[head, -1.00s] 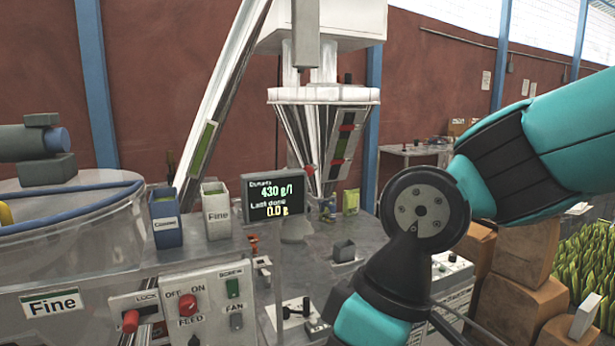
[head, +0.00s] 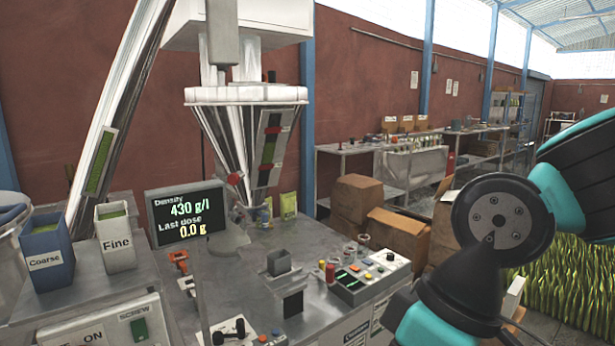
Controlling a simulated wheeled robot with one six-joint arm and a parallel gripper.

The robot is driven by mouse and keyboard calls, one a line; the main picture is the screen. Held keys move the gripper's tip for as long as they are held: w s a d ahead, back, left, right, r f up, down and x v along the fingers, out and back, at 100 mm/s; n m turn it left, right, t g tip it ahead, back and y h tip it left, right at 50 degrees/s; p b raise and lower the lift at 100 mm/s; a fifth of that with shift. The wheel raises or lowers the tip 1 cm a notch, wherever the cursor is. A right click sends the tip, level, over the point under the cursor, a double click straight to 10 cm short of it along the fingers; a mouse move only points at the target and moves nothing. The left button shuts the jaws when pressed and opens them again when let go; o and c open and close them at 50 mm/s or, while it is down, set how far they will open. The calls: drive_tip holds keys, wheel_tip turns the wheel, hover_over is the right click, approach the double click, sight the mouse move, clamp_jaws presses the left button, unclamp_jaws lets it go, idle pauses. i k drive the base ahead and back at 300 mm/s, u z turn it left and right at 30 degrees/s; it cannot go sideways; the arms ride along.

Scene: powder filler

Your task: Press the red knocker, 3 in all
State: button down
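A small red piece (head: 235,178) sits on the lower left side of the metal hopper cone (head: 225,135); it looks like the knocker, but it is too small to be sure. Nothing touches it. My teal and black arm (head: 495,222) shows at the right, well apart from the hopper. My gripper is outside the picture, so its state does not show.
A display (head: 188,214) reads 430 g/l and 0.0 g. A control box (head: 368,277) with coloured buttons is on the metal bench. Coarse (head: 47,250) and Fine (head: 117,240) bins are at left. Cardboard boxes (head: 357,203) stand behind; grass-like plants (head: 570,285) fill the right.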

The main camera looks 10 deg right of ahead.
sight(233, 179)
drive_tip(key=z, duration=0.7)
drive_tip(key=i, duration=1.2)
drive_tip(key=u, duration=2.45)
